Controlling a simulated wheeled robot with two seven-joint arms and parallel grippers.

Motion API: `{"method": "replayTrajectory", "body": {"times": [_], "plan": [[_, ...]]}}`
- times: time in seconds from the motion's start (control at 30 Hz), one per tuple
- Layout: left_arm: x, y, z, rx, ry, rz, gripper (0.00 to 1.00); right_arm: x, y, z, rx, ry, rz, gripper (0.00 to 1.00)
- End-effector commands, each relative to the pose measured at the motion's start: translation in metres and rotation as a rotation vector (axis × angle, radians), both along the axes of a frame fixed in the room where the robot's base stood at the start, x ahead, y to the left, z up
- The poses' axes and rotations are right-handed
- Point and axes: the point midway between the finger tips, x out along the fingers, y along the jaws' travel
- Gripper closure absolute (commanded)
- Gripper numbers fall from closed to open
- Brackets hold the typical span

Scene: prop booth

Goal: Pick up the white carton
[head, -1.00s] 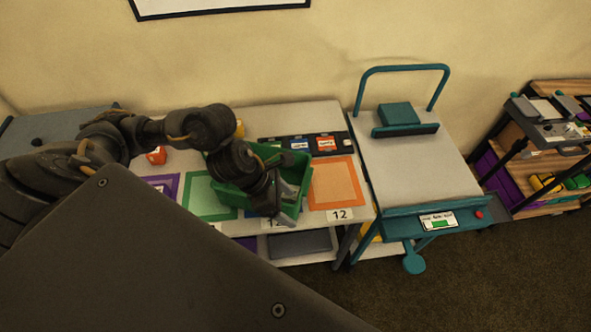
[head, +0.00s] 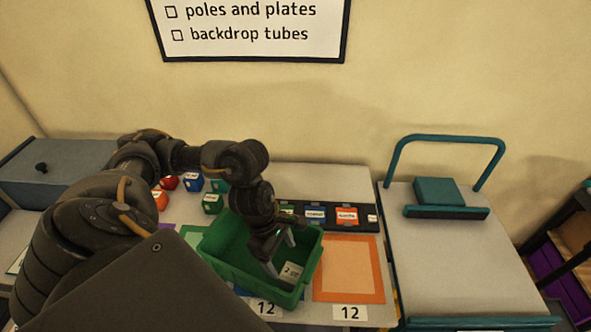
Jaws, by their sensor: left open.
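A small white carton (head: 292,271) with a dark mark on its face lies inside the green bin (head: 225,274), near the front right of its floor. My left gripper (head: 281,254) points down into the bin, with its fingers parted. The fingertips are just beside the carton's left and upper side in the picture; I cannot tell whether they touch it. The left arm hides part of the bin's back. My right gripper is not in view.
The bin stands on a table beside an orange-framed mat (head: 349,268). A dark label rack (head: 330,215) and several coloured blocks, one green (head: 212,204), stand behind. A teal-framed cart (head: 445,250) is on the right. A grey case (head: 60,165) sits at the back left.

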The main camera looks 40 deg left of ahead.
Motion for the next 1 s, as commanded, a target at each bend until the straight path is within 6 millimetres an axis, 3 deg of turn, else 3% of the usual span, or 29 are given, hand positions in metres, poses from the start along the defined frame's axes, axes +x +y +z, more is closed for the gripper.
{"method": "replayTrajectory", "body": {"times": [0.17,0.4,0.73,1.0], "plan": [[0.001,-0.007,-0.015,-0.004,0.006,-0.002,0.25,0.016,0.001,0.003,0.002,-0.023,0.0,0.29],[0.004,-0.016,-0.047,-0.002,0.003,-0.001,0.25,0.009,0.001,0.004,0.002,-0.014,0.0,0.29],[0.006,-0.02,-0.06,-0.001,0.004,0.003,0.25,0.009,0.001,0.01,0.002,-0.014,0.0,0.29],[0.011,-0.03,-0.097,-0.001,0.004,0.002,0.25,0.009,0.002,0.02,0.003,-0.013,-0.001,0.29]]}}
